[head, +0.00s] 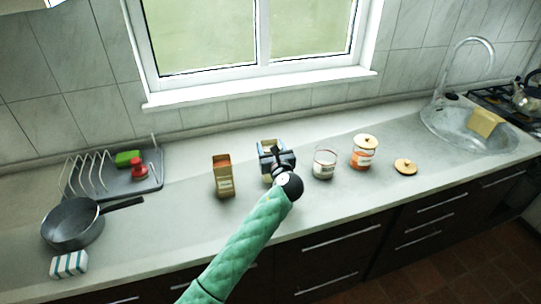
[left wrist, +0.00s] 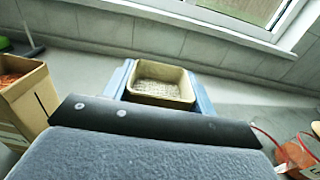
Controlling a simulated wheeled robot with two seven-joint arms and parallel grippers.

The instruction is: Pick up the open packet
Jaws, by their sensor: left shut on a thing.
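The open packet (head: 270,146) is a box with a cream rim and pale, grainy contents, open at the top. In the left wrist view the packet (left wrist: 160,98) sits upright between the blue fingers of my left gripper (left wrist: 160,92), which are shut on its sides. In the head view my left gripper (head: 276,158) hides most of the packet's front. I cannot tell whether its base touches the counter. A second open packet (head: 223,178), brown with orange contents, stands to the left and also shows in the left wrist view (left wrist: 24,98). My right gripper is not in view.
An open glass jar (head: 324,163), a lidded jar (head: 363,155) and a loose wooden lid (head: 405,166) stand to the right on the counter. A dish rack (head: 90,174), a pan (head: 72,225) and a striped block (head: 69,264) are at the left. The sink (head: 460,130) is far right.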

